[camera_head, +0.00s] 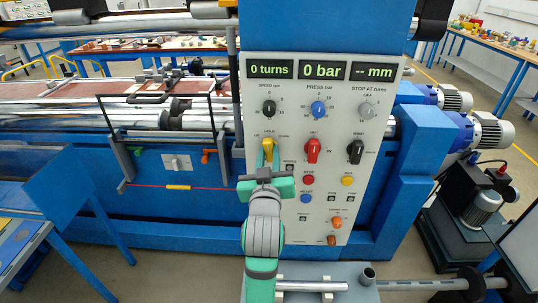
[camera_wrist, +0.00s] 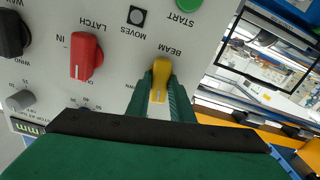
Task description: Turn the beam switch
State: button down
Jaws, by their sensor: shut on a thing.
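The yellow beam switch (camera_head: 268,148) is on the front of the grey control panel (camera_head: 325,105), in the left column of rotary switches. In the wrist view the yellow switch (camera_wrist: 161,72) sits beside the word BEAM, its long handle pointing close to straight down the picture. My gripper (camera_head: 268,161) has reached up to the switch from below. In the wrist view the green fingers of my gripper (camera_wrist: 160,98) lie on both sides of the handle and are shut on it. The lower part of the handle is partly hidden between the fingers.
A red latch switch (camera_head: 312,150) and a black switch (camera_head: 355,151) are to the right of the yellow one. Below are a red button (camera_head: 308,180), a yellow button (camera_head: 347,181) and a blue button (camera_head: 306,198). A wire-framed guard (camera_head: 160,95) stands left of the panel.

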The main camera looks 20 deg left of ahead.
jog(key=shift+m, duration=0.9)
jog(key=c, duration=1.6)
grip_release()
jog(key=shift+o, duration=0.2)
jog(key=shift+s+a, duration=0.1)
